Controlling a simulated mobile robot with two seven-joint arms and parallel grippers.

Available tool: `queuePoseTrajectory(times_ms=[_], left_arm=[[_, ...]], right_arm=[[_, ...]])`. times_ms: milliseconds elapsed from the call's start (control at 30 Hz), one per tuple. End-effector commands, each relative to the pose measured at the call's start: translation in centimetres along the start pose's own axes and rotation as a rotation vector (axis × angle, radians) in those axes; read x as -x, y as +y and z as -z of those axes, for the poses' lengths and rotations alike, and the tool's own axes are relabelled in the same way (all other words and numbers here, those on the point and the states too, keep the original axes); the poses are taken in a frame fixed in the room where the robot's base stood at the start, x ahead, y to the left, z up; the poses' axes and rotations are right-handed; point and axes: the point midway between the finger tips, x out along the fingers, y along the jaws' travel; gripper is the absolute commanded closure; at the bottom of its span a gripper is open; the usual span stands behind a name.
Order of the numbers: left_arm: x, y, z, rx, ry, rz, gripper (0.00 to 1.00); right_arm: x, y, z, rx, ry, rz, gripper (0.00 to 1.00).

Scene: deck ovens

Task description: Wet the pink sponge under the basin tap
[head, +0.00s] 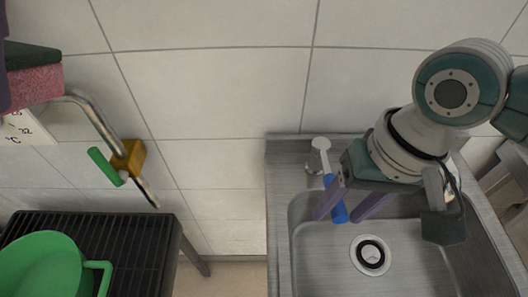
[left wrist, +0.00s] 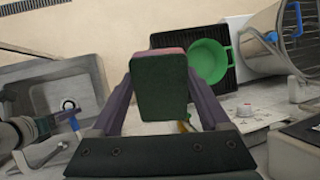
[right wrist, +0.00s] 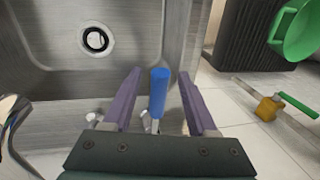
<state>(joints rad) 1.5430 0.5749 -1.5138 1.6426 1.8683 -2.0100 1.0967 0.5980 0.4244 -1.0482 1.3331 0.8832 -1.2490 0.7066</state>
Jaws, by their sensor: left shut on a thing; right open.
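The pink sponge (head: 34,84) with a dark green top is at the upper left of the head view. My left gripper (left wrist: 160,88) is shut on it; its green face fills the space between the fingers in the left wrist view. The basin (head: 325,262) is steel with a round drain (head: 370,255). Its tap (head: 320,158) stands at the back and has a blue lever (head: 335,200). My right gripper (head: 345,206) is open, with its purple fingers on either side of the blue lever, which also shows in the right wrist view (right wrist: 158,92). Contact with the lever cannot be told.
A green pot (head: 42,262) stands on a black ribbed rack (head: 150,228) at the left. A bent metal pipe with a brass valve (head: 128,158) and green handle is on the wall above it. A gap separates rack and basin.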

Motion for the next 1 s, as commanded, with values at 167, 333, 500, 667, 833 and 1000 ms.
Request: queuePoseTrajectory(times_ms=[167, 333, 500, 667, 833, 1000], left_arm=[[0.01, 0.00, 0.00, 0.000, 0.000, 0.000, 0.65], [0.01, 0.00, 0.00, 0.000, 0.000, 0.000, 0.65], [0.01, 0.00, 0.00, 0.000, 0.000, 0.000, 0.65], [0.01, 0.00, 0.00, 0.000, 0.000, 0.000, 0.65], [0.01, 0.00, 0.00, 0.000, 0.000, 0.000, 0.65], [0.01, 0.00, 0.00, 0.000, 0.000, 0.000, 0.65]], right_arm=[[0.03, 0.01, -0.01, 0.000, -0.001, 0.000, 0.54], [0.04, 0.01, -0.01, 0.000, -0.001, 0.000, 0.73], [0.05, 0.02, -0.01, 0.000, -0.001, 0.000, 0.93], [0.05, 0.02, -0.01, 0.000, -0.001, 0.000, 1.00], [0.05, 0.02, -0.01, -0.001, -0.001, 0.000, 1.00], [0.06, 0.02, -0.01, -0.001, -0.001, 0.000, 1.00]])
